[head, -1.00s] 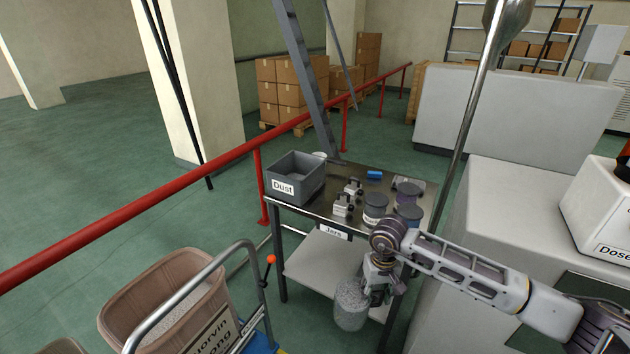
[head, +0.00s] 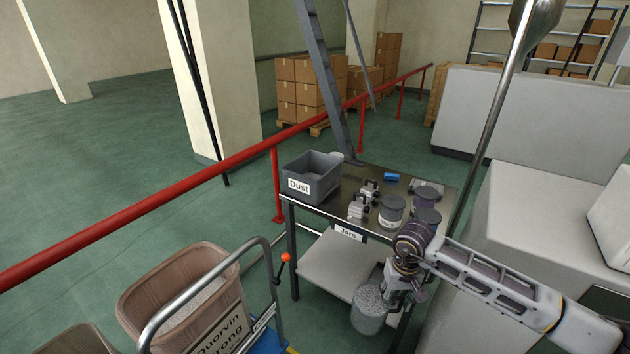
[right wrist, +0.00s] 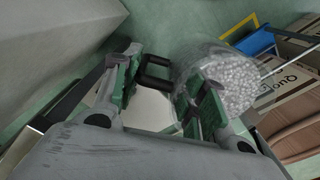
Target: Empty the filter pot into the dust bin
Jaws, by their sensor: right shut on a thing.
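The filter pot (head: 369,312) is a clear, round pot full of pale granules. It hangs beside the front of the steel table, below its top, with its mouth roughly upward. My right gripper (head: 398,288) is shut on it at its side. In the right wrist view the pot (right wrist: 228,80) and its dark handle (right wrist: 153,72) show by the fingers (right wrist: 168,100); the exact grip is partly hidden. The dust bin (head: 324,184) is an open grey box labelled "Dust" at the table's left end, apart from the pot. My left gripper is out of view.
The steel table (head: 350,197) also holds jars (head: 391,209), small metal fixtures (head: 357,208) and a blue item (head: 391,177). A lower shelf (head: 335,263) is bare. A trolley with a brown tub (head: 135,305) stands left. A red rail (head: 190,187) runs behind.

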